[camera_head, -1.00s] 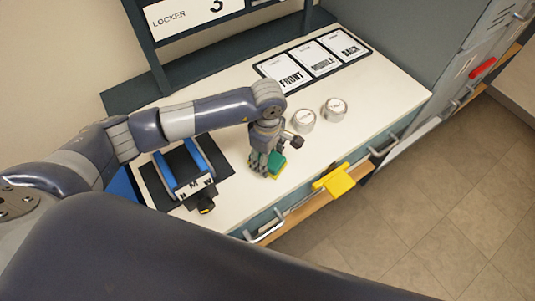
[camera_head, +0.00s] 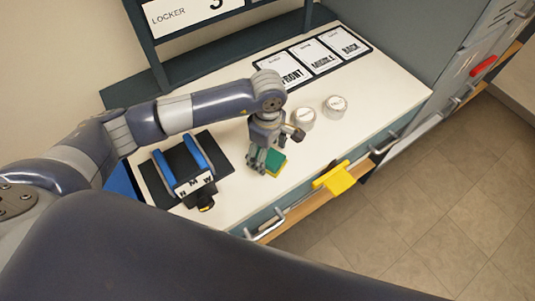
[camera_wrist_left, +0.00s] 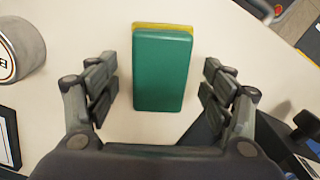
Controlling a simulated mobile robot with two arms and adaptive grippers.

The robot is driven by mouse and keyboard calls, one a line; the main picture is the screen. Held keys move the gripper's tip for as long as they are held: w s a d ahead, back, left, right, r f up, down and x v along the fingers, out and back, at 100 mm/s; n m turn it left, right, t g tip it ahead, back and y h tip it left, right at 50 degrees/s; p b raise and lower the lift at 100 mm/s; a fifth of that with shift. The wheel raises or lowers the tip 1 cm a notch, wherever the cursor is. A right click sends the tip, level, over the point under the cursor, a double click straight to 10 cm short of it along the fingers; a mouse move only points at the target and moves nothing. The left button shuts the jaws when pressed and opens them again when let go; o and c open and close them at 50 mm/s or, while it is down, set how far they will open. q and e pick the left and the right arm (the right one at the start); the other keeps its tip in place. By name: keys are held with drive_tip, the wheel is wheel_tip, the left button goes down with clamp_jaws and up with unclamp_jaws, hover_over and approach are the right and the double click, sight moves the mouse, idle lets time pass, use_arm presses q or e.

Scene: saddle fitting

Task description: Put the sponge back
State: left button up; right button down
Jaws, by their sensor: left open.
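The sponge (camera_head: 276,161) is a green and yellow block lying on the white counter top. In the left wrist view the sponge (camera_wrist_left: 162,72) shows its green face toward me, with a yellow edge at the far end. My left gripper (camera_head: 263,168) is right at the sponge in the head view, partly covering it. In the left wrist view my open left gripper (camera_wrist_left: 160,92) has one finger on each side of the sponge, with a clear gap on both sides. Nothing is held. My right gripper is not in view.
Two round tins (camera_head: 335,107) (camera_head: 303,118) stand right of the gripper. A black and blue fixture (camera_head: 182,170) with letters stands to the left. FRONT, MIDDLE and BACK cards (camera_head: 312,57) lie behind. A yellow piece (camera_head: 335,178) sits at the counter's front edge.

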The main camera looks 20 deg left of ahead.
sight(268, 155)
use_arm(q)
wheel_tip(268, 155, up, 11)
drive_tip(key=b, duration=0.2)
drive_tip(key=shift+f, duration=0.2)
idle(0.4)
